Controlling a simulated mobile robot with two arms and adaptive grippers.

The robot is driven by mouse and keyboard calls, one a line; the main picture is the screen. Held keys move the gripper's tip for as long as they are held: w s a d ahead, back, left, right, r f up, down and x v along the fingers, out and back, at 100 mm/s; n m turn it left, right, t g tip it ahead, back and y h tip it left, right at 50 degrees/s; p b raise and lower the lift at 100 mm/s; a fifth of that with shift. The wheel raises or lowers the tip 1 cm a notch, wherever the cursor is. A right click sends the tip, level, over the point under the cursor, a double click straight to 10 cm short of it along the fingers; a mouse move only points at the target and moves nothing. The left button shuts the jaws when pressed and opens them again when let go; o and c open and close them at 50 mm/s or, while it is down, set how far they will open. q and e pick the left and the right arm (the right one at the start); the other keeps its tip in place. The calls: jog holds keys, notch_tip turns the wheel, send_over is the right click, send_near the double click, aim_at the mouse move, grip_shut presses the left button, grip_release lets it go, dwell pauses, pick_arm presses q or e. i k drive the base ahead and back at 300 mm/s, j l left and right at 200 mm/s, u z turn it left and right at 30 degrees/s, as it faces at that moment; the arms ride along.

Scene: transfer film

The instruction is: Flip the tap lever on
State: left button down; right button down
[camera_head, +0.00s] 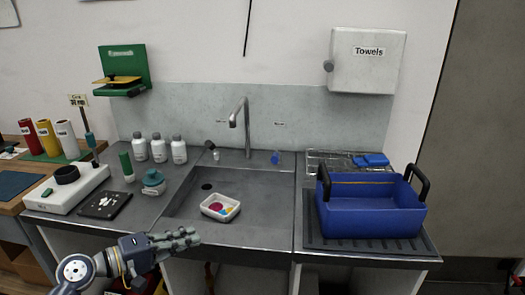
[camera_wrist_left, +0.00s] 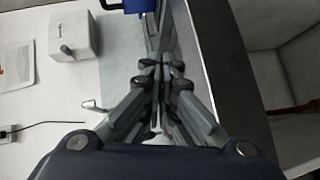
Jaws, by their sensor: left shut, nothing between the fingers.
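A grey gooseneck tap (camera_head: 240,118) rises behind the sink, and its spout also shows in the left wrist view (camera_wrist_left: 93,105). A small dark-topped fitting (camera_head: 210,146) stands left of its base and a small blue fitting (camera_head: 275,158) stands to the right; I cannot tell which is the lever or how it is set. My left gripper (camera_head: 190,237) is shut and empty in front of the sink's front edge, well short of the tap and both fittings. In the left wrist view the closed fingers (camera_wrist_left: 160,72) fill the middle. My right gripper is not in view.
The sink (camera_head: 255,205) holds a white tray (camera_head: 232,215) with coloured pieces. A blue tub (camera_head: 370,218) with dark handles stands right. Several white bottles (camera_head: 160,149), a teal-lidded jar (camera_head: 153,183) and a white device (camera_head: 85,190) stand left. The basin's right side is clear.

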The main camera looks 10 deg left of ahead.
aim_at(275, 159)
jog(key=i, duration=1.2)
